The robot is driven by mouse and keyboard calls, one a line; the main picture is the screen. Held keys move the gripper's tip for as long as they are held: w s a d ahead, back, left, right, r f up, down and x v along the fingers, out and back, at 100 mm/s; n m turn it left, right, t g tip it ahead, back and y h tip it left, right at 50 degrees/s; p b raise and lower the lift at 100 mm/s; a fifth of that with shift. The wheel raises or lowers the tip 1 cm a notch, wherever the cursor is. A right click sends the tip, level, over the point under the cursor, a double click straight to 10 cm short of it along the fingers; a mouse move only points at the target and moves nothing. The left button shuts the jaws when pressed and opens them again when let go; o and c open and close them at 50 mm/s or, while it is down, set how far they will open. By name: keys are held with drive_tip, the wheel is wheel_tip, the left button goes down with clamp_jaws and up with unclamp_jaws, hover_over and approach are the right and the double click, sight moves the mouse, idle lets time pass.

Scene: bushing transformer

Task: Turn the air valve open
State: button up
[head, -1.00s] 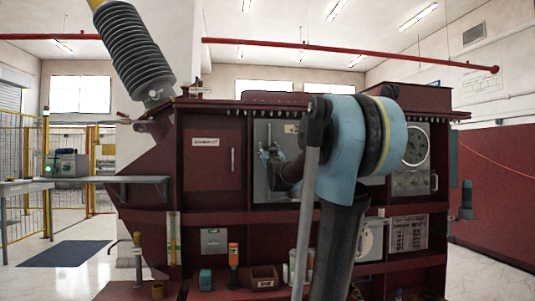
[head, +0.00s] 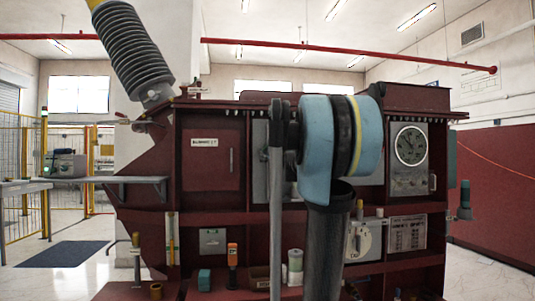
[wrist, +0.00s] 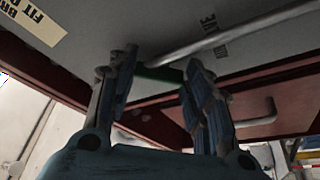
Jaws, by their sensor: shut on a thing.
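In the wrist view my gripper (wrist: 158,66) has one finger on each side of a dark green part (wrist: 162,75), which spans the gap between them. I take this for the air valve's handle, though the fingers hide its ends. A grey rod (wrist: 235,33) runs from near the fingertips up to the right along the grey panel (wrist: 185,18). Lettering beside the rod is only partly legible. In the head view my arm covers the gripper and the valve, so the handle's angle cannot be told there.
The dark red transformer cabinet (head: 214,253) fills the middle of the head view, with a dial gauge (head: 410,146) at right. A grey bent handle (wrist: 262,113) is close to the right finger. Small items stand on the lower shelf. Open floor (head: 487,268) lies at right.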

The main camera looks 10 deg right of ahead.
drive_tip(key=n+g, duration=0.1)
drive_tip(key=n, duration=0.1)
drive_tip(key=n+g+y, duration=0.1)
drive_tip(key=n, duration=0.2)
drive_tip(key=shift+d+r+n, duration=0.1)
drive_tip(key=shift+r+n, duration=0.05)
drive_tip(key=shift+n, duration=0.15)
drive_tip(key=n+g, duration=0.1)
drive_tip(key=n, duration=0.3)
drive_tip(key=shift+r+g, duration=0.1)
drive_tip(key=shift+g, duration=0.3)
drive_tip(key=shift+s+n, duration=0.1)
drive_tip(key=shift+n, duration=0.2)
drive_tip(key=o, duration=1.1)
drive_tip(key=shift+s+d, duration=0.1)
drive_tip(key=v, duration=1.1)
drive_tip(key=shift+s+d, duration=0.1)
drive_tip(key=shift+s, duration=0.1)
